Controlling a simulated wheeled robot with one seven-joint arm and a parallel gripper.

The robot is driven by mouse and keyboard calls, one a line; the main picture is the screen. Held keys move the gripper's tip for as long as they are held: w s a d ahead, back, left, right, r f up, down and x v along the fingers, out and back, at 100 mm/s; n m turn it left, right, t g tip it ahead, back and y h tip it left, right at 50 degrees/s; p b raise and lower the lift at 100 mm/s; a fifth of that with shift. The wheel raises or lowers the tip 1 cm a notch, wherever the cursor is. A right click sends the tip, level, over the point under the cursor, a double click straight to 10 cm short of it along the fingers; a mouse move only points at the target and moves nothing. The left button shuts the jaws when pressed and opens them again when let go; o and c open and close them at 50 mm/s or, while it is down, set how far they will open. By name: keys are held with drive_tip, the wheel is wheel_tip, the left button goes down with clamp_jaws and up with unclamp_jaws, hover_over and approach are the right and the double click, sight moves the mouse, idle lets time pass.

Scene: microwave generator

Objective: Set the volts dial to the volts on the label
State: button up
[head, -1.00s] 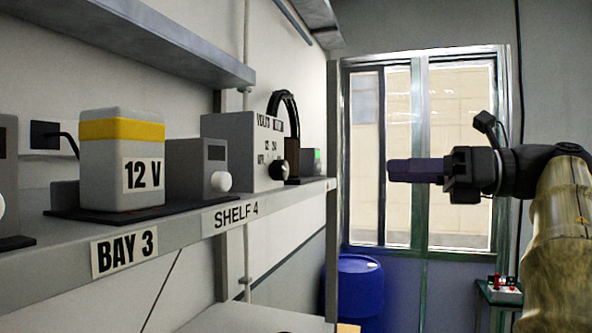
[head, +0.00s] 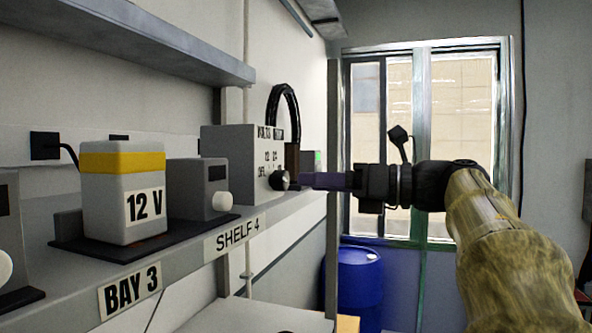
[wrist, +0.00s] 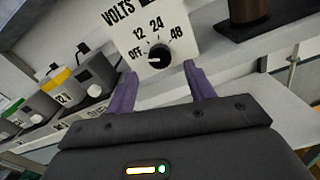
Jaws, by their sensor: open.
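The volts dial (wrist: 158,55) is a black knob on the pale front of a box (head: 230,150) on the shelf. In the wrist view its scale reads OFF, 12, 24 and 48, and the knob's light mark points left, near OFF. A white box with a yellow band (head: 122,190) carries the label "12 V" (head: 145,205). In the head view the fingers (head: 305,180) are close to the dial knob (head: 279,180); contact cannot be told.
The shelf edge (head: 200,255) carries "BAY 3" and "SHELF 4" signs. A grey unit with a white knob (head: 221,201) stands between the labelled box and the dial box. A brown object (wrist: 248,12) is right of the dial. A blue barrel (head: 360,278) stands below.

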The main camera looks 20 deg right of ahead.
sight(286, 181)
drive_tip(key=p+x, duration=0.1)
drive_tip(key=x, duration=0.3)
drive_tip(key=shift+w+a+p, duration=0.15)
drive_tip(key=shift+a+p, duration=0.15)
drive_tip(key=c, duration=1)
drive_tip(key=shift+f+m+b, duration=0.1)
drive_tip(key=shift+m+b, duration=0.2)
drive_tip(key=shift+m, duration=0.1)
drive_tip(key=m+b, duration=0.1)
drive_tip(key=m, duration=0.2)
drive_tip(key=shift+m, duration=2.5)
